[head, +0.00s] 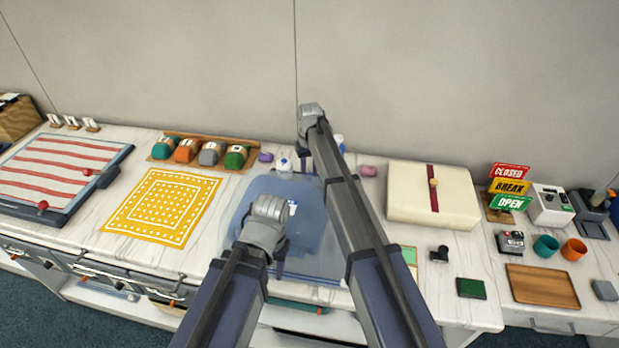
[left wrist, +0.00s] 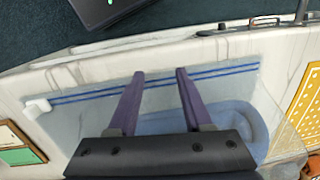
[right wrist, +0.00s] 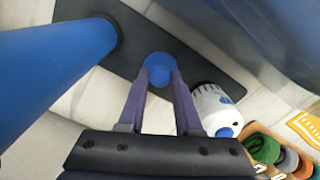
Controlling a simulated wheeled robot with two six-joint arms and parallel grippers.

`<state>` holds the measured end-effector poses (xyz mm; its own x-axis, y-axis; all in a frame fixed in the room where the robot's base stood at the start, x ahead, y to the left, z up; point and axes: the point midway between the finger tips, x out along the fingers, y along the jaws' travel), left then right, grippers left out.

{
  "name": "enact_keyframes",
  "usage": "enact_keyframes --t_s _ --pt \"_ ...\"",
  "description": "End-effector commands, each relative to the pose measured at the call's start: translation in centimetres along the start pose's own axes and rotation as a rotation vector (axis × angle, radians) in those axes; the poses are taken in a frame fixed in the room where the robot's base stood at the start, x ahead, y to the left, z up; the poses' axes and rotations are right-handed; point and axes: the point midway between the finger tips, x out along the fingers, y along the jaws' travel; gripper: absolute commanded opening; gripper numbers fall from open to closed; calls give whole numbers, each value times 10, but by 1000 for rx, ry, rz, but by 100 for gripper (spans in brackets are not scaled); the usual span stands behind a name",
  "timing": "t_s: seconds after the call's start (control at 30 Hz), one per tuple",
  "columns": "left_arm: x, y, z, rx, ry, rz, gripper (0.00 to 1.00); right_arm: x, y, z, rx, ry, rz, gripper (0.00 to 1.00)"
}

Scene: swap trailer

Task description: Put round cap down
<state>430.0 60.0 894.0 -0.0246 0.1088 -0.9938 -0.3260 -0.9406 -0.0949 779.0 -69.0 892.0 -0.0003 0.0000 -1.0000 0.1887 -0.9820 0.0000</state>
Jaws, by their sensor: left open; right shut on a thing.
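The round cap (right wrist: 158,67) is a small blue disc in the right wrist view. My right gripper (right wrist: 158,74) is shut on it, above or at a dark flat pad (right wrist: 195,60); I cannot tell whether the cap touches the pad. In the head view my right gripper (head: 303,165) points down at the back of the counter, and the cap is not clear there. My left gripper (head: 279,266) is open and empty above a clear bag with blue zip lines (left wrist: 220,78), near the counter's front.
A white container with a blue knob (right wrist: 212,105) stands beside the right gripper. A large blue cylinder (right wrist: 50,57) is on its other side. A cream box (head: 405,190) stands to the right. A yellow cloth (head: 160,205) lies left. Several coloured caps sit on a rack (head: 200,138).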

Motion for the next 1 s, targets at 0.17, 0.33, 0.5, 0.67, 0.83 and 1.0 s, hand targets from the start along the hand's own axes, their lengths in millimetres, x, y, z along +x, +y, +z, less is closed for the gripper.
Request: enact_keyframes --t_s 0.17,0.33,0.5,0.67,0.83,1.0 --pt "0 0 0 0 0 0 50 0 0 0 0 0 0 0" --pt "3 0 0 0 0 0 50 4 0 0 0 0 0 0" --pt "3 0 0 0 0 0 50 3 0 0 0 0 0 46" --pt "3 0 0 0 0 0 50 3 0 0 0 0 0 63" --pt "3 0 0 0 0 0 50 3 0 0 0 0 0 63" --pt "0 0 0 0 0 0 50 0 0 0 0 0 0 63"
